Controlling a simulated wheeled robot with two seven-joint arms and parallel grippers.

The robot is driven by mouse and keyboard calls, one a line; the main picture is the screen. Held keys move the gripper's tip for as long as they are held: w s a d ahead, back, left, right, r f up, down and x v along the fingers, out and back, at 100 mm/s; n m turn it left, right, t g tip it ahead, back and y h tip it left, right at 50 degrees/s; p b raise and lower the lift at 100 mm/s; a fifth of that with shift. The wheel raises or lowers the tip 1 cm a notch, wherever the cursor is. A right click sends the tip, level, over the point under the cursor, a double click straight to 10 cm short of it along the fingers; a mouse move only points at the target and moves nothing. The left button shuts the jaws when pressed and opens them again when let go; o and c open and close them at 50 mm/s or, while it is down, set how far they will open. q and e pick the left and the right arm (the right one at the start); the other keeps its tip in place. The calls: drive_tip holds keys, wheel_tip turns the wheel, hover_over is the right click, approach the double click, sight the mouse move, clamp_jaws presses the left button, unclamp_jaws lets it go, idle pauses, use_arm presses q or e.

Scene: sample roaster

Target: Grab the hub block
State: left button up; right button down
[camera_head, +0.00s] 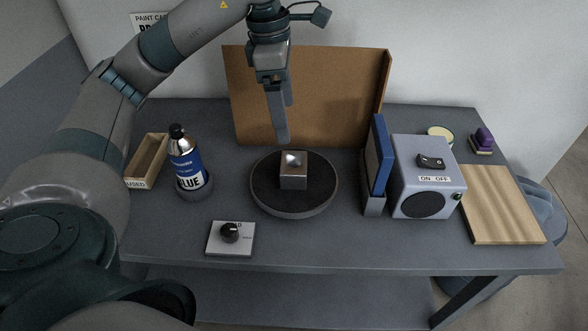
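The hub block (293,183) is a small grey metallic block with a rounded hollow in its top. It sits upright on the dark round turntable (262,202) in the middle of the table. My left gripper (286,124) points down just above and behind the block in the picture, and does not appear to touch it. Its two fingers are seen nearly in line, with the far tip showing higher than the near one, so they look apart and empty. My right gripper is not in view.
A brown panel (310,90) stands behind the turntable. A blue upright item (379,158), a grey switch box (424,175) and a wooden board (502,205) are right.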

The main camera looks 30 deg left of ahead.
use_arm(q)
wheel_tip(320, 180, down, 5)
drive_tip(key=p, duration=0.2)
hover_over(294, 163)
drive_tip(key=s, duration=0.2)
wheel_tip(294, 163, down, 4)
drive_tip(key=shift+w+d+f, duration=0.15)
drive_tip(key=shift+f, duration=0.1)
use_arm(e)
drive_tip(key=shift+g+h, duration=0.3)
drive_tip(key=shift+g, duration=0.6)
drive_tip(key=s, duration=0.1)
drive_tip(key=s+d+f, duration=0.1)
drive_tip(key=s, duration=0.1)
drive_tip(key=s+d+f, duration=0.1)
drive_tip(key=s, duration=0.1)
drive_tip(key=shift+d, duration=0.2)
use_arm(q)
drive_tip(key=shift+f, duration=0.15)
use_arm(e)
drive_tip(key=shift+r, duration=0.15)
